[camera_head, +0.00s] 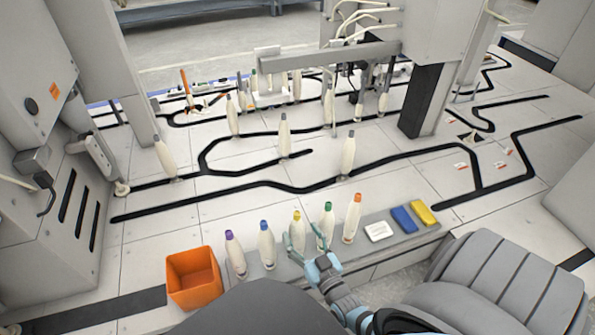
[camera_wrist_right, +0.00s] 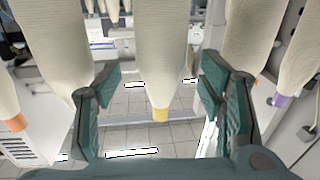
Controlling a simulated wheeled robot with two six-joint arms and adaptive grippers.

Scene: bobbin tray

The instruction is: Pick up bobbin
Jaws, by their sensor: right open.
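A row of cream bobbins with coloured tips stands upright on a grey ledge. The tips are purple (camera_head: 235,256), blue (camera_head: 267,245), yellow (camera_head: 297,231), green (camera_head: 327,225) and orange (camera_head: 352,218). My right gripper (camera_head: 303,247) is at the yellow-tipped bobbin, its fingers open. In the right wrist view the yellow-tipped bobbin (camera_wrist_right: 158,50) hangs tip-down in the picture, between the two open fingers (camera_wrist_right: 158,80), with gaps on both sides. Neighbouring bobbins show beyond each finger. My left gripper is not in view.
An orange bin (camera_head: 193,278) stands left of the row. White (camera_head: 379,231), blue (camera_head: 403,220) and yellow (camera_head: 423,213) blocks lie on the ledge at right. Other bobbins (camera_head: 348,153) stand on the tiled machine bed behind. The neighbouring bobbins are close to the fingers.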

